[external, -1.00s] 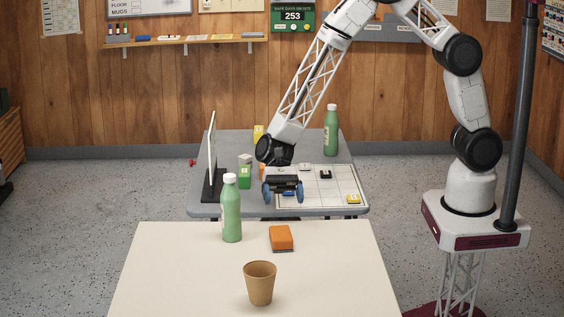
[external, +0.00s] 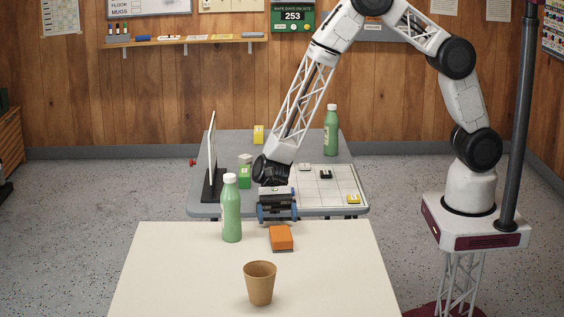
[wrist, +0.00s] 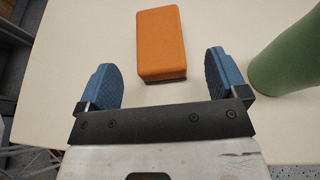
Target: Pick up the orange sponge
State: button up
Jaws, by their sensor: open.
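The orange sponge (external: 281,237) lies on the cream table, with a dark layer along its lower edge. In the wrist view the sponge (wrist: 161,42) sits beyond and between my two blue fingertips, apart from both. My gripper (external: 277,213) is open and empty, above the table's far edge and just behind the sponge in the external view. In the wrist view my gripper's fingers (wrist: 163,80) are spread wider than the sponge's short side.
A green bottle (external: 231,208) with a white cap stands left of the sponge; the bottle (wrist: 287,62) is at right in the wrist view. A brown paper cup (external: 260,283) stands nearer the camera. The cream table (external: 340,275) is clear on the right. A grey table (external: 200,211) stands behind.

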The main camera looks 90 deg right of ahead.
aim_at(281, 232)
jog(key=shift+a+f, duration=0.2)
jog(key=shift+a, duration=0.2)
jog(key=shift+x, duration=2.6)
jog(key=shift+s, duration=0.1)
jog(key=c, duration=1)
jog(key=shift+r, duration=0.15)
jog(key=shift+r, duration=4.85)
